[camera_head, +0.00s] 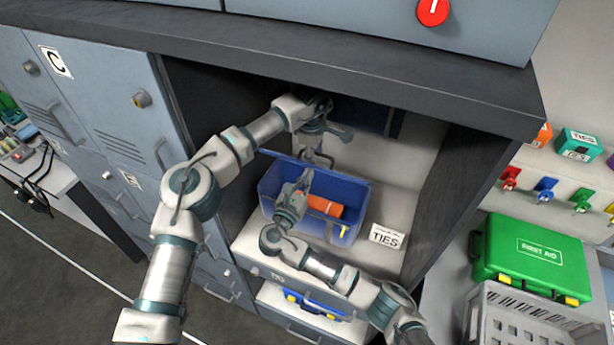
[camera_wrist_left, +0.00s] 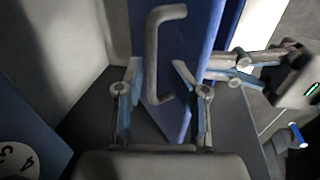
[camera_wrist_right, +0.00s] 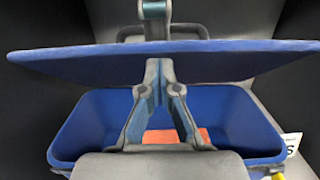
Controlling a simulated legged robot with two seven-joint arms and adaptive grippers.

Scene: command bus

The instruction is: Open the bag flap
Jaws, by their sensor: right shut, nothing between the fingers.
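A blue bag (camera_head: 310,222) sits in the open locker compartment, with an orange item (camera_head: 325,206) inside. Its flap (camera_wrist_right: 80,65) is raised at the back and spans the right wrist view above the open bag. My left gripper (camera_head: 320,158) is behind the flap. In the left wrist view its fingers (camera_wrist_left: 158,68) are apart, with the flap's grey handle (camera_wrist_left: 155,50) between them; contact is unclear. My right gripper (camera_head: 303,180) is over the bag opening. Its fingertips (camera_wrist_right: 159,66) are together, empty, at the flap's inner side.
The compartment's dark top and side walls close in around both arms. A white TIES label (camera_head: 386,237) stands at the bag's right. A green first aid case (camera_head: 530,260) and a grey crate (camera_head: 515,325) are farther right. An open drawer (camera_head: 310,310) is below.

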